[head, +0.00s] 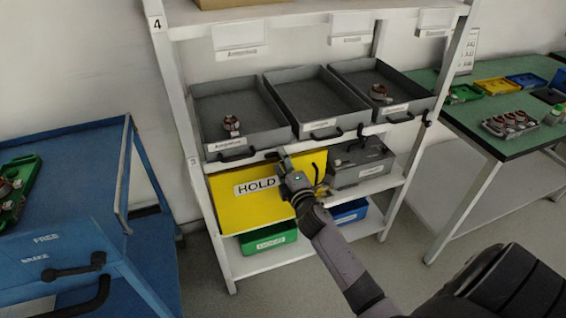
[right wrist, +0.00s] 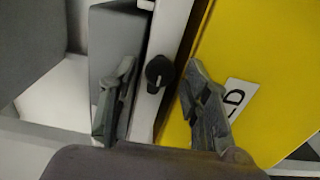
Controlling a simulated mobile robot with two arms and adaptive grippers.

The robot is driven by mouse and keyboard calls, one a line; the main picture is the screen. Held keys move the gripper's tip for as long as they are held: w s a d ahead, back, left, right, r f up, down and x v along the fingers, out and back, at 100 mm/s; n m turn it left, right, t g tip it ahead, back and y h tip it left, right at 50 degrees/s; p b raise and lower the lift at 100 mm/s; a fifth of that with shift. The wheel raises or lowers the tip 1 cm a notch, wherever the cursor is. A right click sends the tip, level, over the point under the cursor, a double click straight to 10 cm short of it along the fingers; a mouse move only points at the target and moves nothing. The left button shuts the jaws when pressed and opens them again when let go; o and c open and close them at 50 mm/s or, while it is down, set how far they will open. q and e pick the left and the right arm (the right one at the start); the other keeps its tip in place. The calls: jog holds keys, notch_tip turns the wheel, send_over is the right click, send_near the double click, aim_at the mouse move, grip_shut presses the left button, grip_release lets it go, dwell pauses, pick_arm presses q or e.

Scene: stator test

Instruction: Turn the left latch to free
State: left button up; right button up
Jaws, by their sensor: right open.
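The left latch (head: 272,156) is a small black knob on the white shelf edge, below the left grey tray (head: 245,92) and above the yellow HOLD panel (head: 225,207). In the right wrist view the black knob (right wrist: 160,72) sits on a white strip, between a grey surface and the yellow panel (right wrist: 250,50). My right gripper (head: 283,163) is at the shelf edge by this latch. Its fingers (right wrist: 165,105) are open and empty, one on each side of the knob in the picture, with no clear contact. My left gripper is not in view.
Similar black latches sit by the middle tray (head: 360,130) and right tray (head: 427,118). Tray handles (head: 237,154) stick out nearby. A grey case (head: 360,163), green bin (head: 268,240) and blue bin (head: 350,212) are below. A blue cart (head: 75,200) stands left, a green-topped table (head: 500,130) right.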

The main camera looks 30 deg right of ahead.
jog(key=shift+s, duration=0.1)
jog(key=v, duration=1.1)
jog(key=shift+s+a, duration=0.2)
jog(key=shift+s, duration=0.2)
jog(key=s+a+f+m+g+y, duration=0.1)
jog(key=s+a+f+m+g, duration=0.2)
jog(key=f, duration=0.9)
jog(key=s+a+f+m+g+y, duration=0.1)
jog(key=s+a+f+m+g, duration=0.3)
jog(key=f, duration=0.8)
jog(key=s+a+f+g+y, duration=0.15)
jog(key=s+f, duration=0.35)
jog(key=f, duration=0.7)
jog(key=s+f+m+g, duration=0.2)
jog(key=s+f, duration=0.3)
jog(key=s, duration=0.4)
jog(key=s+a+f+m+g, duration=0.1)
jog(key=s+f, duration=0.4)
jog(key=s, duration=0.5)
jog(key=s+a+f+m+g, duration=0.1)
jog(key=s+f+m+g, duration=0.2)
jog(key=s, duration=0.7)
notch_tip(320, 180, down, 3)
jog(key=shift+a+f+g, duration=0.1)
jog(key=shift+a+g, duration=0.1)
jog(key=shift+g, duration=0.85)
jog(key=shift+y, duration=0.25)
